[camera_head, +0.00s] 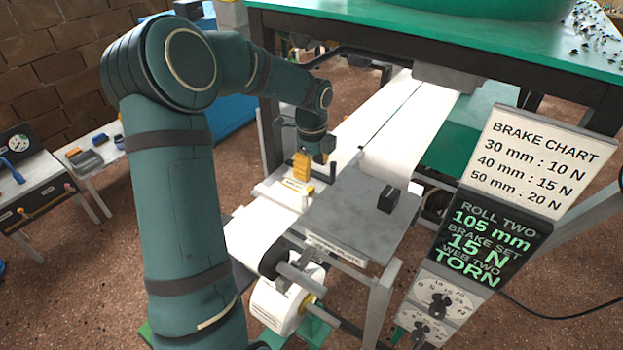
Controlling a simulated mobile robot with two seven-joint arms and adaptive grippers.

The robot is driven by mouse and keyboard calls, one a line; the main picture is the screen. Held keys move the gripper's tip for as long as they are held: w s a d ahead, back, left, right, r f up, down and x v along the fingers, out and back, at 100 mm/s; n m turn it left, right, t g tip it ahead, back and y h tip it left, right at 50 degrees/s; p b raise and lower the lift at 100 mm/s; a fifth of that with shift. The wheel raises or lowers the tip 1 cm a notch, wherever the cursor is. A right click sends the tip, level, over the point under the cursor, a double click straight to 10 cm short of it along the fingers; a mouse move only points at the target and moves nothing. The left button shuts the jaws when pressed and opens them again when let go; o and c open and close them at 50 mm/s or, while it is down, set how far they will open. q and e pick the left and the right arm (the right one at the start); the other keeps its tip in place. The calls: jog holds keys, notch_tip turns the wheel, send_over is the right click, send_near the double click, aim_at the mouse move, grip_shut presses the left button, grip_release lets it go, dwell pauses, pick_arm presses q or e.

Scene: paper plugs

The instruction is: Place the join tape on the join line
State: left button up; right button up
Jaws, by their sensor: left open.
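My left arm reaches over from the left, and my left gripper (314,158) points down over the near end of the paper webs. It is open. A yellow block (302,166) stands upright right beside its fingers, above a white labelled plate (283,194); I cannot tell whether the fingers touch it or whether it is the join tape. A white paper web (377,110) runs back under the green machine, and a second web (410,135) lies to its right. The join line is too small to make out. My right gripper is not in view.
A grey metal table (350,215) with a small black block (388,199) stands right of the plate. A paper roll (277,305) sits below. A brake chart (541,158) and a dark display (475,235) reading "WEB TWO TORN" stand at the right.

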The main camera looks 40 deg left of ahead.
pick_arm(q)
jog(key=shift+r, duration=2.25)
